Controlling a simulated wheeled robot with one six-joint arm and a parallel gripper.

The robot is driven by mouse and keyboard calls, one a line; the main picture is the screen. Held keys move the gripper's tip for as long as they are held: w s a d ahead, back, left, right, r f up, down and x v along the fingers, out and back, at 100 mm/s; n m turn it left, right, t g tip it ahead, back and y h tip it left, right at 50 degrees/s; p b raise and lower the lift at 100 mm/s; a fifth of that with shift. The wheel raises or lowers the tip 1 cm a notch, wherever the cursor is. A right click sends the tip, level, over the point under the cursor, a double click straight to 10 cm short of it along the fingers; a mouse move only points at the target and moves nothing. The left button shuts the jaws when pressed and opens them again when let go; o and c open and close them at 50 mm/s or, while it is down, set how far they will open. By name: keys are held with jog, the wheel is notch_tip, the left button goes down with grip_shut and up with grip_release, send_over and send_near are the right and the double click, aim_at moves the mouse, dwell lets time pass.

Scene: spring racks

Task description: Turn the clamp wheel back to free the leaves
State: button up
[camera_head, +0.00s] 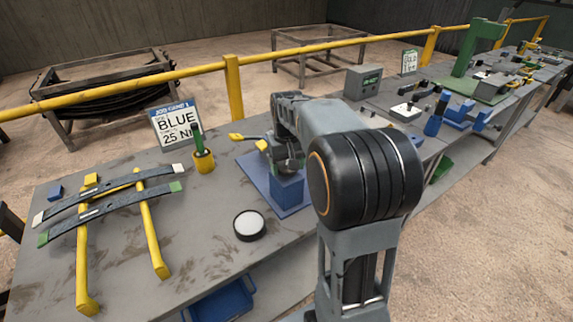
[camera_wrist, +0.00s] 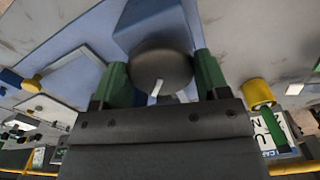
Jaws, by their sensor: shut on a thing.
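The clamp stands on a blue base plate (camera_head: 252,178) in the middle of the bench, with a blue block (camera_head: 287,190) as its body. My gripper (camera_head: 288,163) points down over the block. In the wrist view, a dark round clamp wheel (camera_wrist: 150,60) with a white mark on it sits between the green fingers of my gripper (camera_wrist: 162,72), which are shut on it. My arm mostly hides the wheel in the head view. Two dark leaves, one with white ends (camera_head: 118,192) and one with green ends (camera_head: 110,213), lie across yellow rails (camera_head: 152,235) at the left.
A yellow cup (camera_head: 204,162) with a green-handled tool, a job card (camera_head: 176,127) and a yellow-ended lever (camera_head: 240,137) stand near the clamp. A round white-topped tin (camera_head: 249,225) is in front. A yellow railing (camera_head: 150,75) runs behind.

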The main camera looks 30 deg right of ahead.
jog(key=shift+c, duration=1.4)
jog(key=n+p, duration=0.1)
jog(key=n, duration=0.4)
jog(key=shift+d+n+p, duration=0.1)
jog(key=shift+n+p, duration=0.3)
jog(key=n+p, duration=0.1)
jog(key=n, duration=0.3)
jog(key=shift+w+n, duration=0.1)
jog(key=shift+n, duration=0.3)
jog(key=o, duration=0.9)
